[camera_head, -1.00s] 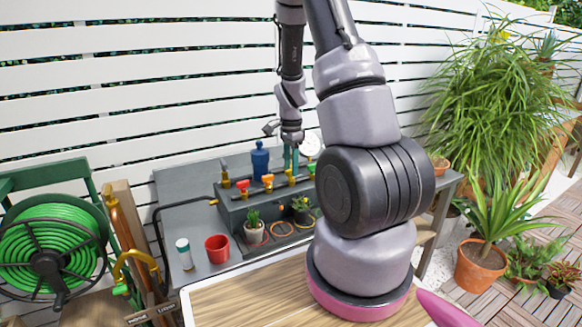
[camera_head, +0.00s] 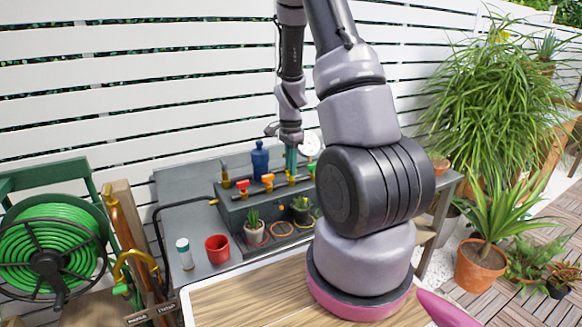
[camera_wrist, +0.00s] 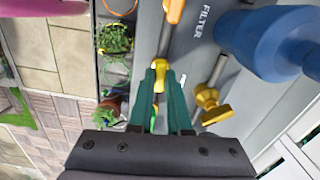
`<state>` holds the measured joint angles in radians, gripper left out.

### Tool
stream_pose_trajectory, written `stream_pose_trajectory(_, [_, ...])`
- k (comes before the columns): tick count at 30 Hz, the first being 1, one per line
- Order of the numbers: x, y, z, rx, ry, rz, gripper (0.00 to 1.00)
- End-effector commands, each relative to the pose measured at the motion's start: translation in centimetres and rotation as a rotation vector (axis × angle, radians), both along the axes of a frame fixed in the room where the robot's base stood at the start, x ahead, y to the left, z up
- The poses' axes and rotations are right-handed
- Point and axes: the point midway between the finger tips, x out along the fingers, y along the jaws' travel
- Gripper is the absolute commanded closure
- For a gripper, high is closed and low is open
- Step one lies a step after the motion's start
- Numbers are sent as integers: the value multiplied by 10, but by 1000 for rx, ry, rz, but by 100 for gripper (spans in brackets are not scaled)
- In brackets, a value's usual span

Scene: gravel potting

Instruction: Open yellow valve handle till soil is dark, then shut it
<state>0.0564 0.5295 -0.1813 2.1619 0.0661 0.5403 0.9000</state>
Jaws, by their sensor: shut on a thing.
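The yellow valve handle (camera_wrist: 158,78) is between the tips of my gripper (camera_wrist: 160,72) in the wrist view, and the teal fingers are shut on it. In the head view my gripper (camera_head: 291,172) reaches down onto the valve row and hides most of this handle. A red handle (camera_head: 242,184) and an orange handle (camera_head: 268,179) stand to its left. Potted plants sit in front of the valves: a spiky one (camera_head: 254,226) and a bushy one (camera_head: 301,207), which also shows in the wrist view (camera_wrist: 115,39). Their soil is too small to judge for darkness.
A blue bottle (camera_head: 260,159) stands behind the valves and looms close at right in the wrist view (camera_wrist: 270,40). A red cup (camera_head: 217,248) and white jar (camera_head: 184,254) stand at the bench's left.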

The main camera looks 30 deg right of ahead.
Motion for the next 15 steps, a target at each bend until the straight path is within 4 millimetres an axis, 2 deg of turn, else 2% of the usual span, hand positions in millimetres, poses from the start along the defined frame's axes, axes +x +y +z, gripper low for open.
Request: stream_pose_trajectory(15, [1,-1,1,-1,-2,452,100])
